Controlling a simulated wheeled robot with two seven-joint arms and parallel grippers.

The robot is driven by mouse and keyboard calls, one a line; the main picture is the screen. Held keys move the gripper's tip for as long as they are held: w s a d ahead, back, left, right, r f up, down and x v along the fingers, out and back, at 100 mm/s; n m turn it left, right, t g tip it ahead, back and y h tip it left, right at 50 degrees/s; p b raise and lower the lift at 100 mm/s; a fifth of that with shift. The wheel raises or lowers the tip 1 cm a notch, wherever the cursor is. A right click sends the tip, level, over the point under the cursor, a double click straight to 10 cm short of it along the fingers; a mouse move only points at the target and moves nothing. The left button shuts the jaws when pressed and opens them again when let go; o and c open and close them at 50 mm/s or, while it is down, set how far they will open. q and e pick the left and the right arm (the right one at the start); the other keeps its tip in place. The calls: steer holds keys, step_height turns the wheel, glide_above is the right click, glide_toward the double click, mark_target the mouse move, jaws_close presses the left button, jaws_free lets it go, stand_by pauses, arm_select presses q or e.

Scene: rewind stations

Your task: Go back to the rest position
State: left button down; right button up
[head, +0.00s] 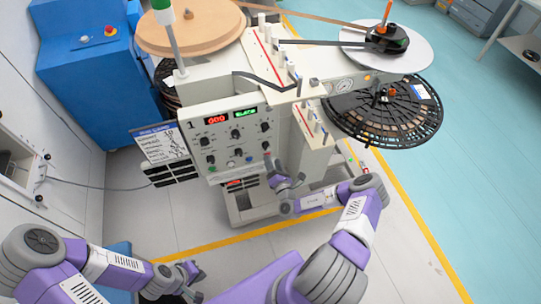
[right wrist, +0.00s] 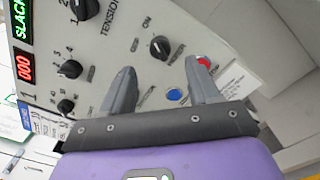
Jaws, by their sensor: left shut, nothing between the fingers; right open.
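My right gripper (head: 287,178) is in front of the lower right of the control panel (head: 228,128) on the rewind machine. In the right wrist view its two fingers (right wrist: 160,78) stand apart with nothing between them. A red button (right wrist: 204,62) shows at the tip of the right finger, and a blue button (right wrist: 174,95) shows between the fingers; whether the finger touches the red button I cannot tell. My left gripper (head: 192,271) is low at the left, shut and empty, away from the machine.
The machine carries a brown roll (head: 190,28), a white disc (head: 375,47) and a black slotted reel (head: 385,110). A blue cabinet (head: 85,60) stands at the left. Yellow lines (head: 240,237) mark the floor. The teal floor (head: 480,160) at the right is clear.

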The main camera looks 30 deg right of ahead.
steer(key=shift+s+a, duration=0.1)
steer(key=shift+s, duration=0.25)
